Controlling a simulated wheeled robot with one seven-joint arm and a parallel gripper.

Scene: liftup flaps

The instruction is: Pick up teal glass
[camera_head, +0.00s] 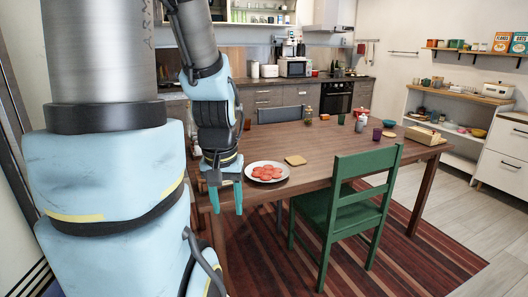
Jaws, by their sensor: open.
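A small green-teal glass (359,125) stands upright on the wooden table (325,152), right of the table's middle. A darker greenish cup (341,119) stands just left of it; at this size I cannot tell which of the two is the teal glass. My gripper (226,204), with teal fingers, points down at the table's near left edge. It is open with nothing between its fingers, left of the plate and well apart from both glasses.
A purple glass (377,134) stands close to the green-teal one. A green chair (364,166) blocks the table's near side. The table's middle is clear.

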